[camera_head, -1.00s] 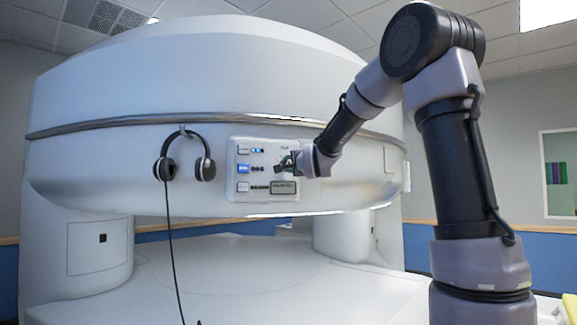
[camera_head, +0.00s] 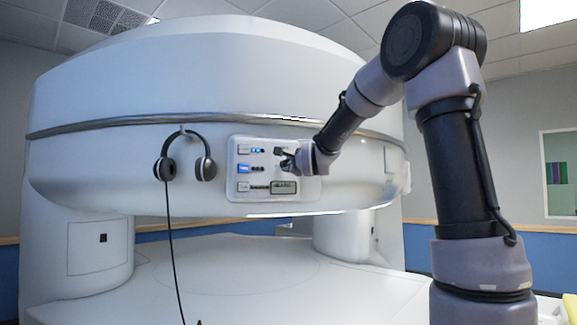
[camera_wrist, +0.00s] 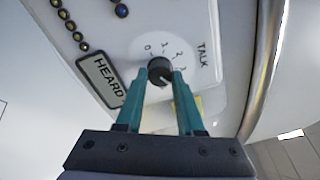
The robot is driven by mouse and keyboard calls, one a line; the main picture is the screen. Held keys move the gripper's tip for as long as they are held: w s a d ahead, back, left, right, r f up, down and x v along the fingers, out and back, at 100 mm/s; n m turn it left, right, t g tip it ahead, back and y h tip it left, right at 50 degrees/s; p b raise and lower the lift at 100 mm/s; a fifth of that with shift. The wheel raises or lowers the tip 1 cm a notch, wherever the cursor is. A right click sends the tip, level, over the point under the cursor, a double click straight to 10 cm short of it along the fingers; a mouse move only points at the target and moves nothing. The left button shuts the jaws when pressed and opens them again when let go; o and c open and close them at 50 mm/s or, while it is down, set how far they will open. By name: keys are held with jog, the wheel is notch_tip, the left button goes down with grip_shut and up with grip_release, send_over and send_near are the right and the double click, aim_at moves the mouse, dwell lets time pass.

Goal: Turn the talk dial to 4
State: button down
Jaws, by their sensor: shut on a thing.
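The talk dial (camera_wrist: 160,70) is a small black knob on the white control panel (camera_head: 237,205), beside the printed word TALK and a ring of numerals. My gripper (camera_wrist: 161,76) has its two teal fingers closed on either side of the dial. In the head view my gripper (camera_head: 284,157) is at the upper right part of the panel and hides the dial. Numerals including 0, 2 and 3 show around the dial; I cannot tell which one its pointer faces. The display (camera_wrist: 103,80) reads HEARD and also shows in the head view (camera_head: 284,187).
Rows of small buttons and lights (camera_head: 250,168) lie left of the dial. Headphones (camera_head: 204,168) hang on a hook left of the panel, with a cord hanging down. The panel is on the curved white magnet housing (camera_head: 90,165). A metal rail (camera_head: 90,128) runs above it.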

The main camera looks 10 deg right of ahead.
jog(key=shift+f, duration=0.1)
jog(key=c, duration=0.5)
grip_release()
jog(key=shift+s, duration=0.1)
jog(key=s, duration=0.3)
jog(key=s+d, duration=0.1)
jog(key=s, duration=0.6)
jog(key=shift+s+d, duration=0.15)
jog(key=shift+s, duration=0.1)
jog(key=shift+f, duration=0.1)
